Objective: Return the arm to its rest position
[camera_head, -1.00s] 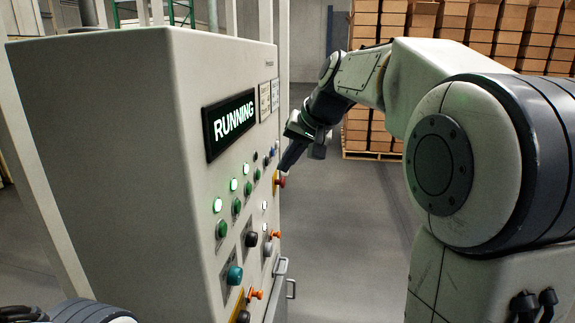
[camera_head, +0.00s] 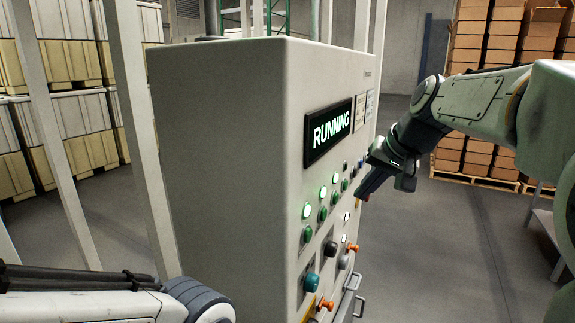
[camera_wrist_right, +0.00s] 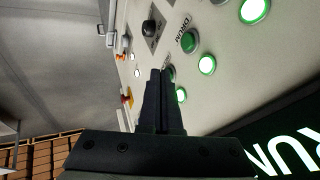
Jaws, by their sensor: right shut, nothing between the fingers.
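My right arm (camera_head: 470,100) reaches in from the right toward the control cabinet (camera_head: 225,150). My right gripper (camera_head: 366,190) is shut and empty, close in front of the cabinet's button face; I cannot tell whether it touches. In the right wrist view the shut fingers (camera_wrist_right: 161,100) point toward the panel, near a green button (camera_wrist_right: 189,42) labelled DRUM. The cabinet's display (camera_head: 330,131) reads RUNNING. Several green lamps are lit on the panel. Part of my left arm (camera_head: 90,305) shows at the lower left, but its gripper is not in view.
Orange-handled switches (camera_head: 326,304) and metal handles (camera_head: 350,300) stick out from the cabinet front. Stacked boxes on a pallet (camera_head: 475,178) stand behind my right arm. White posts (camera_head: 135,130) stand left of the cabinet. The floor (camera_head: 440,240) right of the cabinet is open.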

